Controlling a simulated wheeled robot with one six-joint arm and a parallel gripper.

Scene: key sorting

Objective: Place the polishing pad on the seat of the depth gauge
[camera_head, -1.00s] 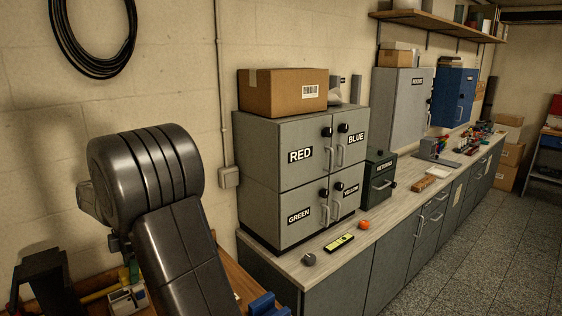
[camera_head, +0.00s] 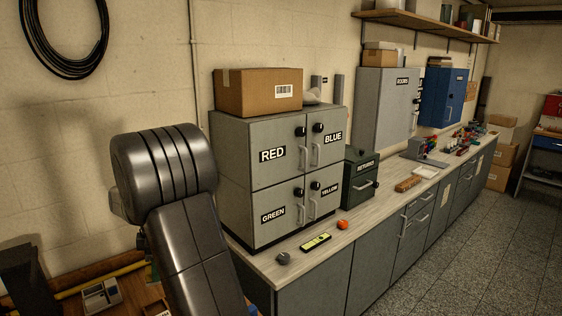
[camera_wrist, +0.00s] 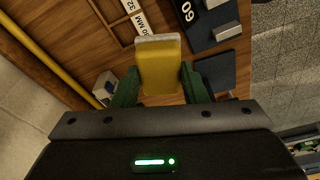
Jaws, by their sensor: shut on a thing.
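My gripper (camera_wrist: 158,88) is shut on a yellow block with a pale far edge, which looks like the polishing pad (camera_wrist: 158,66). Its two green fingers press the block's sides in the wrist view. The pad is held above a wooden surface. I cannot tell for sure which thing is the depth gauge. A small pale grey device (camera_wrist: 104,86) sits left of the gripper in the wrist view. A similar device (camera_head: 102,295) shows at the lower left in the head view. My gripper and the pad are hidden behind my arm in the head view.
A wooden board (camera_wrist: 85,50) with dividers and number labels lies below the gripper. Dark plates (camera_wrist: 215,72) lie to its right, and a yellow bar (camera_wrist: 45,60) runs at left. A grey cabinet (camera_head: 235,160) stands on the long counter (camera_head: 345,236), with clear floor at right.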

